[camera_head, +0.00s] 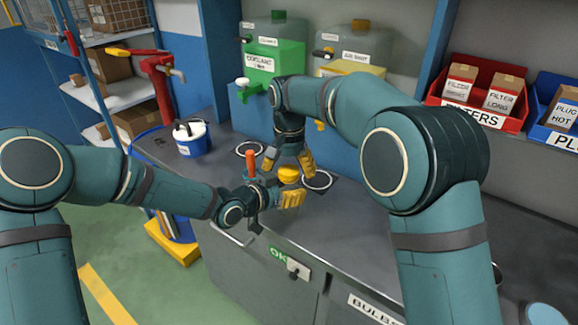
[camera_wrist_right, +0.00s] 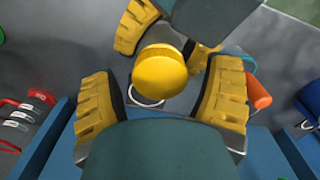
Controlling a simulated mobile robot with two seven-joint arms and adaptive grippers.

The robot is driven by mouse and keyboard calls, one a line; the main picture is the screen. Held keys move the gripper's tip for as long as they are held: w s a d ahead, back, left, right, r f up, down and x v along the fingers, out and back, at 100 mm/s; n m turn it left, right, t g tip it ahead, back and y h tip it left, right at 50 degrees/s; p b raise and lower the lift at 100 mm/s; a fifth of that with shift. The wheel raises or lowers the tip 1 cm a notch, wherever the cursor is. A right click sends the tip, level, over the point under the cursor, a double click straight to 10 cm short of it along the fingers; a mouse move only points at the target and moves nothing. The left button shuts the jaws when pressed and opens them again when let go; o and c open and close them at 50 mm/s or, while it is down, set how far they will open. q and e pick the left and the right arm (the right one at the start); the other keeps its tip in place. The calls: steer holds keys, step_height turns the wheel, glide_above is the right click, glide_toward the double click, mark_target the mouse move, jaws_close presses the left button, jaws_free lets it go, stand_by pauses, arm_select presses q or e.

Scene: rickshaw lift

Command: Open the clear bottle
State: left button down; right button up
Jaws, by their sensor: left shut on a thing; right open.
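A round yellow cap (camera_head: 289,174) tops the bottle over the bench, below my right gripper. In the right wrist view the cap (camera_wrist_right: 160,74) lies between the fingers of my right gripper (camera_wrist_right: 162,92), with gaps on both sides. My right gripper (camera_head: 289,164) is open and points down. My left gripper (camera_head: 291,198) reaches in from the left, shut on the bottle below the cap; its yellow fingers (camera_wrist_right: 168,42) also show in the wrist view. The bottle's clear body is hidden by the cap and grippers.
A green-labelled dispenser (camera_head: 274,62) and a yellow-labelled one (camera_head: 352,70) stand behind. Two ringed spots (camera_head: 249,148) (camera_head: 327,181) mark the grey bench (camera_head: 345,222). A white-and-blue tub (camera_head: 191,137) is at left. An orange upright part (camera_head: 251,162) stands close behind my left wrist.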

steer(key=c, duration=1.3)
steer(key=shift+n, duration=1.3)
steer(key=o, duration=1.3)
steer(key=shift+c, duration=0.2)
steer(key=shift+r, duration=2.3)
arm_select(q)
steer(key=shift+c, duration=0.6)
jaws_free()
